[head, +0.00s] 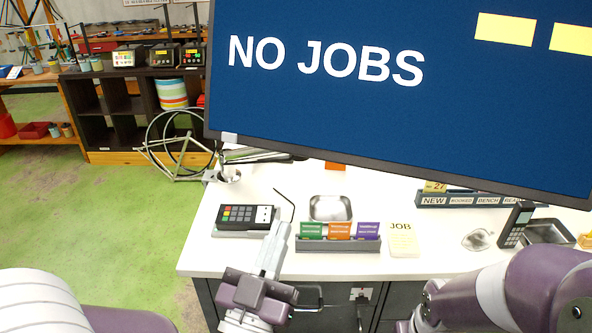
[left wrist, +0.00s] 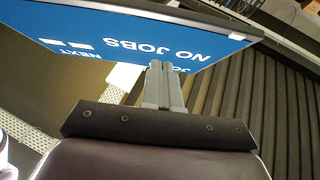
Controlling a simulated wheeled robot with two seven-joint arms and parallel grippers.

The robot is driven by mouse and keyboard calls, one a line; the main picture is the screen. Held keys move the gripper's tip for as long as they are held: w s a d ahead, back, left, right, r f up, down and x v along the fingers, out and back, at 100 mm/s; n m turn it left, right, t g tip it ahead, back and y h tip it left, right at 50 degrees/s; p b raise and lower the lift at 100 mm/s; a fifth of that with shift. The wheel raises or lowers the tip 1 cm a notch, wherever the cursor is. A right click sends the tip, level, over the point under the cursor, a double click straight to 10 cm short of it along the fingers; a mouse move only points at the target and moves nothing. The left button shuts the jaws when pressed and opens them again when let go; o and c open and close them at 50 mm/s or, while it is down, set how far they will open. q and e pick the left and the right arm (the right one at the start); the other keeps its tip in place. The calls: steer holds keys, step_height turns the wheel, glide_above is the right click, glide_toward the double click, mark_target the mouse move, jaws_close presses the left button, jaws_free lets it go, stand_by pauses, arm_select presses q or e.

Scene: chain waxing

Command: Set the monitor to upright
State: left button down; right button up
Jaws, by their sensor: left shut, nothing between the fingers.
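The monitor (head: 330,100) is a large blue screen reading "NO JOBS" with yellow notes at its upper right. It hangs above the white desk and is tilted, its lower edge sloping down to the right; its top runs out of the head view. It shows upside down in the left wrist view (left wrist: 130,35). My left gripper (head: 280,228) is shut and empty, pointing forward over the desk's front edge, below the monitor's lower left part. Its fingers also show in the left wrist view (left wrist: 160,68), overlapping the screen's edge; contact cannot be told. My right gripper is out of view.
The white desk (head: 205,245) holds a keypad device (head: 245,216), a card rack (head: 338,244), a metal tray (head: 330,208) and a handheld device (head: 516,225). A monitor arm (head: 255,156) stands at the back left. Green floor (head: 100,210) lies open to the left.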

arm_select(q)
steer(key=p, duration=0.5)
glide_toward(313, 152)
step_height(313, 152, up, 4)
steer(key=w, duration=0.2)
steer(key=w+p, duration=0.1)
steer(key=w+d, duration=0.1)
steer(key=shift+w+d+f, duration=0.15)
steer(key=shift+w+f, duration=0.05)
steer(key=shift+f, duration=0.2)
steer(key=shift+w+d+f+p, duration=0.1)
steer(key=shift+w+f+p, duration=0.2)
steer(key=shift+w, duration=0.1)
steer(key=shift+s, duration=0.1)
